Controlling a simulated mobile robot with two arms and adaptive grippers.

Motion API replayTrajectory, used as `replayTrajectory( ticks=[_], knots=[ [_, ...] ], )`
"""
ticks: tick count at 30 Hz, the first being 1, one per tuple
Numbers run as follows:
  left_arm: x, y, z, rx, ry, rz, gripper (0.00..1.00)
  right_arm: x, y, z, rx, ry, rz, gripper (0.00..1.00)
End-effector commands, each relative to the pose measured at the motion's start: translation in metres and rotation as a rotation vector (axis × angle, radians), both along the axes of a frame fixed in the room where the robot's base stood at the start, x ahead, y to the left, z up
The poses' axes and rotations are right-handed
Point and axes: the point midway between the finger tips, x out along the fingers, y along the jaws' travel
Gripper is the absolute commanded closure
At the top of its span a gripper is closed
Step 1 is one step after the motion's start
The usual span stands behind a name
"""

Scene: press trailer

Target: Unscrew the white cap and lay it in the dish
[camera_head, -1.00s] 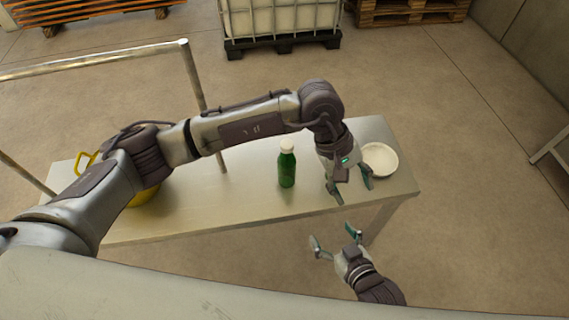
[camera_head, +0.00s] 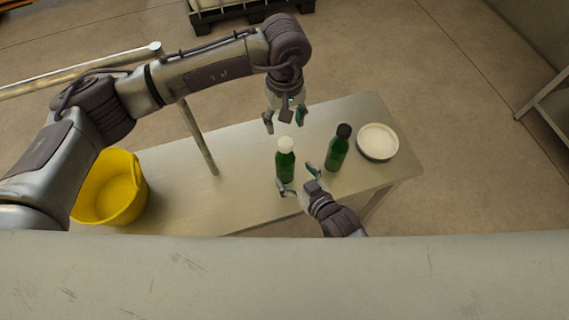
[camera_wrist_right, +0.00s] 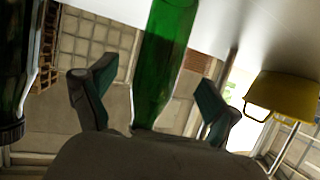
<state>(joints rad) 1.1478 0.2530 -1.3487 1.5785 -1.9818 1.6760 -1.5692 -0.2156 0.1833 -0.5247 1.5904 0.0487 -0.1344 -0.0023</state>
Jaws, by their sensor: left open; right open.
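A green bottle with a white cap (camera_head: 285,144) stands upright on the table; its green body (camera_head: 285,168) also shows between my right fingers in the right wrist view (camera_wrist_right: 165,60). The white dish (camera_head: 378,141) lies at the table's right end and looks empty. My left gripper (camera_head: 284,120) is open and empty, fingers pointing down above and just behind the white cap. My right gripper (camera_head: 298,180) is open at the lower part of the white-capped bottle, a finger to each side; I cannot tell whether either touches it.
A second green bottle with a black cap (camera_head: 337,150) stands between the white-capped bottle and the dish, close to my right gripper. A yellow bucket (camera_head: 110,190) is at the table's left end.

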Motion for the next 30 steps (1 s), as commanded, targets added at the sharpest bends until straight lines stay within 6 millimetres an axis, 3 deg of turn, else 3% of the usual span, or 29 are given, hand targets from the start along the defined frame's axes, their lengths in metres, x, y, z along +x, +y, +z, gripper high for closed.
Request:
replayTrajectory(
  ticks=[3, 9, 21, 23, 30],
  knots=[
    [0.000, 0.000, 0.000, -0.001, 0.001, 0.000, 0.41, 0.018, 0.011, -0.008, 0.000, -0.001, -0.001, 0.11],
    [0.000, -0.001, 0.000, -0.001, 0.001, 0.000, 0.41, 0.037, 0.022, -0.018, 0.000, 0.000, -0.001, 0.11],
    [0.000, -0.001, 0.000, -0.001, 0.001, 0.000, 0.41, 0.043, 0.025, -0.021, 0.000, 0.000, 0.000, 0.11],
    [0.000, -0.001, 0.000, -0.001, 0.001, 0.000, 0.41, 0.043, 0.025, -0.021, 0.000, 0.000, 0.000, 0.18],
    [0.000, 0.000, 0.000, -0.001, 0.001, 0.000, 0.41, 0.043, 0.025, -0.021, 0.000, 0.000, 0.000, 0.58]
  ],
)
